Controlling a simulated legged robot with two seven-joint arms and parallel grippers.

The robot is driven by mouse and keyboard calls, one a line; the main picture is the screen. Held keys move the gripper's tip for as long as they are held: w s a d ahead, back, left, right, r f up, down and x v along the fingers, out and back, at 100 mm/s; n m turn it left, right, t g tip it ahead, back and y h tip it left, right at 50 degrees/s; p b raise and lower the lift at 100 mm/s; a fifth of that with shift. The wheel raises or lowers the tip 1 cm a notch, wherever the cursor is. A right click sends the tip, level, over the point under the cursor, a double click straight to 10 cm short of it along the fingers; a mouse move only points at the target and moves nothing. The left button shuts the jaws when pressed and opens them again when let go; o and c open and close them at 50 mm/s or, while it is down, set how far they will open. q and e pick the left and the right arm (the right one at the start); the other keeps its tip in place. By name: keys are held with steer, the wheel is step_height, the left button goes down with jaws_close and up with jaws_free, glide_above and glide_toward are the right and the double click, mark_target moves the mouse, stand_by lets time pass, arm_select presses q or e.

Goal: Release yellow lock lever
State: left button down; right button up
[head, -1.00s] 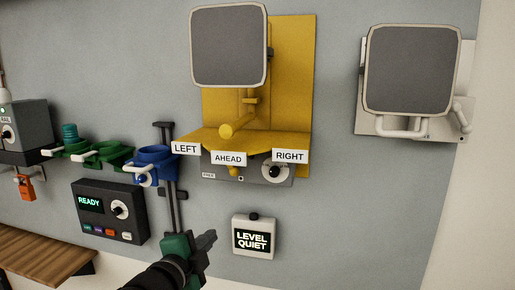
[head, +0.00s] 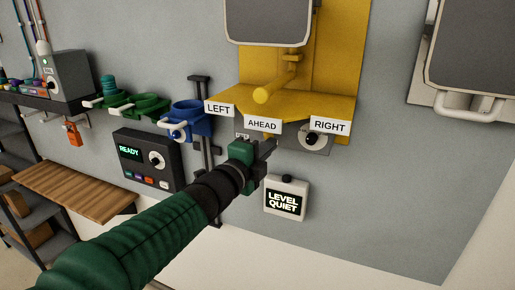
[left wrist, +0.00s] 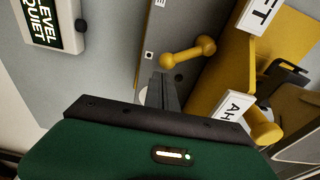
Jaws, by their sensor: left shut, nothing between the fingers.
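The yellow lock lever (left wrist: 188,52), a small dumbbell-shaped piece, shows in the left wrist view on the grey box under the yellow bracket. In the head view it is hidden behind my left gripper (head: 268,146). That gripper is shut and empty, just below the AHEAD label (head: 262,125). In the left wrist view its closed fingertips (left wrist: 162,82) point at the grey box, close beside the lever's knob; I cannot tell whether they touch. My right gripper is not in view.
A larger yellow handle (head: 275,86) stands out above the yellow bracket (head: 310,98). A white LEVEL QUIET box (head: 286,199) is below right. Blue (head: 187,118) and green (head: 148,104) holders and a black READY panel (head: 147,158) are to the left.

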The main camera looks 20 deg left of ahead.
arm_select(q)
steer(key=shift+w+d+r+p, duration=0.15)
steer(key=shift+w+d+p, duration=0.15)
steer(key=shift+w, duration=0.3)
steer(key=shift+w+d+r+p, duration=0.15)
steer(key=shift+w+d, duration=0.1)
steer(key=shift+w, duration=0.35)
steer(key=shift+w+d, duration=0.15)
steer(key=shift+w, duration=0.05)
steer(key=shift+w+a+f, duration=0.1)
steer(key=shift+a+f, duration=0.05)
steer(key=shift+a, duration=0.25)
steer(key=shift+a+f+b, duration=0.15)
steer(key=shift+f+b, duration=0.3)
steer(key=shift+b, duration=0.25)
steer(key=a+f+m+g+y+b, duration=0.1)
steer(key=a+m+b, duration=0.3)
steer(key=m, duration=0.6)
steer(key=shift+w+a+f, duration=0.15)
steer(key=shift+a+f, duration=0.3)
steer(key=shift+a, duration=0.75)
